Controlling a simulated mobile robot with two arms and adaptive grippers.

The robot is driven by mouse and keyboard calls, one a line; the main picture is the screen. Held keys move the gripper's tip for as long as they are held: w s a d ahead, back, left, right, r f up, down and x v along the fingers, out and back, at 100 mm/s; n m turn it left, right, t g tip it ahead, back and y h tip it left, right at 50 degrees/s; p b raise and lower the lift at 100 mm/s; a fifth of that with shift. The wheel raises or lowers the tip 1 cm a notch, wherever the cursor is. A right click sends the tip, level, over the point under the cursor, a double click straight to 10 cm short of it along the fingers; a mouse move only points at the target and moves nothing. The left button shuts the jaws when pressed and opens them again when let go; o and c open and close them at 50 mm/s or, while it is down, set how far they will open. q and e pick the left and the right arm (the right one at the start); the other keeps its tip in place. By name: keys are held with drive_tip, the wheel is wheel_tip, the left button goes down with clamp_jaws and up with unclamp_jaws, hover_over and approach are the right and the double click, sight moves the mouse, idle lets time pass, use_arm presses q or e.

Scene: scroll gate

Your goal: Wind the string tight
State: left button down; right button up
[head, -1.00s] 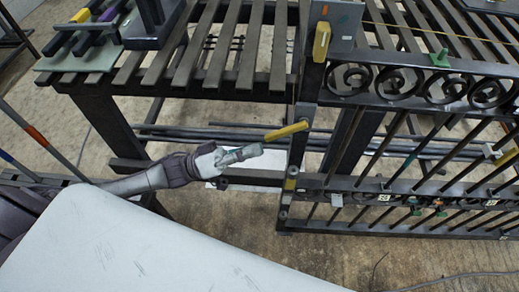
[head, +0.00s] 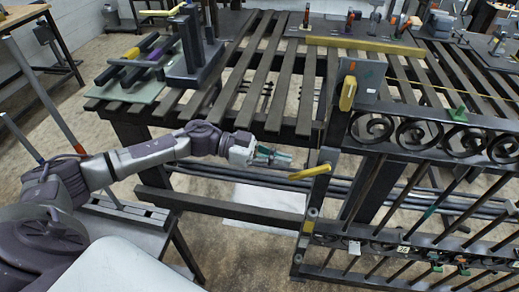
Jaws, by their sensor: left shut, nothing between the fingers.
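A thin yellow string (head: 440,84) runs to the right from a grey plate (head: 362,78) at the top of the gate post. A yellow grip (head: 348,93) hangs at that plate. A yellow lever (head: 310,172) sticks out leftward from the post lower down. My left gripper (head: 286,160) is shut and empty, just left of and slightly above the lever's free end in the picture. I cannot tell whether it touches the lever. The dark scroll gate (head: 440,153) fills the right side. My right gripper is not in view.
A slatted bench (head: 255,70) stands behind my left arm. A green board (head: 125,88) with dark, yellow and purple bars lies on its left end. A long yellow bar (head: 365,46) and several small tools lie at the back. Rails run low under the bench.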

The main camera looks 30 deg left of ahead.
sight(303, 173)
use_arm(q)
drive_tip(key=shift+w+d+f, duration=0.2)
drive_tip(key=shift+d+f, duration=0.35)
drive_tip(key=shift+f, duration=0.3)
drive_tip(key=shift+w+d+f, duration=0.15)
drive_tip(key=shift+d+f, duration=0.35)
drive_tip(key=shift+f, duration=0.3)
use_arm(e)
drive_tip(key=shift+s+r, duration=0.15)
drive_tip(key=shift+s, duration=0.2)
